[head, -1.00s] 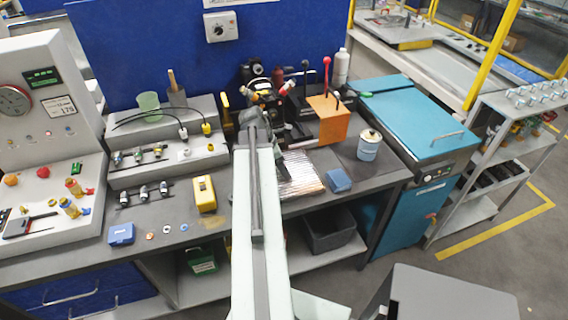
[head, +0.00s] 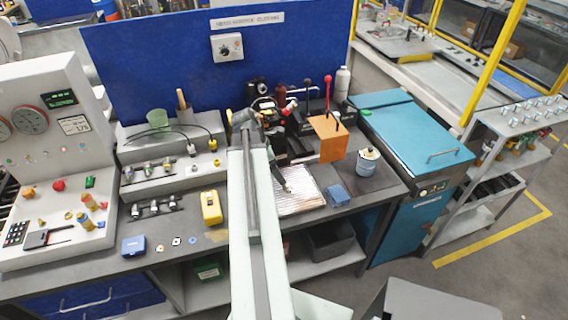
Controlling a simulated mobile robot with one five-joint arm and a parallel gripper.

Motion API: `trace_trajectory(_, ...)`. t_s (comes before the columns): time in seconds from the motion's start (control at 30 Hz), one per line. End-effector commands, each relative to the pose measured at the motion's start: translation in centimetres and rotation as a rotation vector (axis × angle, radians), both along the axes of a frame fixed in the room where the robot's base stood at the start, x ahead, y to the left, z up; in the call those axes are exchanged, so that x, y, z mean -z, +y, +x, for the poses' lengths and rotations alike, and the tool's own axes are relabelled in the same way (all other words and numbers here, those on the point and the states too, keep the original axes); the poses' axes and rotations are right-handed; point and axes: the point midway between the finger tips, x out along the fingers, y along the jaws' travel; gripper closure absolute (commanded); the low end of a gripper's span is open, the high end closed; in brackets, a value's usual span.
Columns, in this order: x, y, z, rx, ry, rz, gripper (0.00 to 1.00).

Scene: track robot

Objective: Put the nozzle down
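My arm rises through the middle of the head view and bends near the back of the bench. Its dark end, my gripper (head: 287,187), points down over a silver foil mat (head: 303,203). The fingers are too small and dark to tell whether they are open or shut. I cannot make out a nozzle at the fingertips. Several small metal fittings, possibly nozzles, stand in a row (head: 153,207) on the left of the bench, with more on the grey step behind (head: 160,172).
A blue block (head: 338,195) and a tin (head: 368,162) stand right of the mat. A yellow device (head: 211,207) and a blue box (head: 133,245) lie left of my arm. The bench's front edge is near.

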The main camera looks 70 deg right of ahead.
Motion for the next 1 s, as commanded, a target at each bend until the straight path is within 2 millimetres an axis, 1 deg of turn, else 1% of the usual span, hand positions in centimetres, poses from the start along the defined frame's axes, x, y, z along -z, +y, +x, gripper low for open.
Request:
trace_trajectory(0.03,-2.1,0.3,0.3,-0.001,0.000,0.000,0.12)
trace_trajectory(0.13,-3.1,0.6,0.8,-0.002,0.000,0.001,0.12)
trace_trajectory(0.2,-3.3,0.8,1.0,-0.001,0.000,0.000,0.12)
trace_trajectory(0.5,-3.0,0.8,1.0,0.000,0.000,0.000,0.12)
trace_trajectory(0.57,-2.9,1.3,1.9,0.005,-0.009,-0.003,0.12)
trace_trajectory(0.63,-2.8,3.0,4.7,0.024,-0.040,-0.012,0.12)
trace_trajectory(0.67,-2.7,4.3,6.6,0.037,-0.062,-0.017,0.12)
trace_trajectory(0.7,-2.5,6.5,9.5,0.064,-0.097,-0.023,0.12)
trace_trajectory(0.77,-2.3,11.0,14.5,0.114,-0.159,-0.026,0.12)
trace_trajectory(0.8,-2.1,14.5,17.8,0.156,-0.200,-0.023,0.12)
trace_trajectory(0.87,-1.8,20.2,22.1,0.223,-0.258,-0.010,0.12)
trace_trajectory(0.9,-1.7,24.1,24.5,0.270,-0.290,0.003,0.12)
trace_trajectory(0.97,-1.5,30.4,27.5,0.343,-0.331,0.027,0.12)
trace_trajectory(1.0,-1.4,34.7,29.0,0.391,-0.351,0.045,0.12)
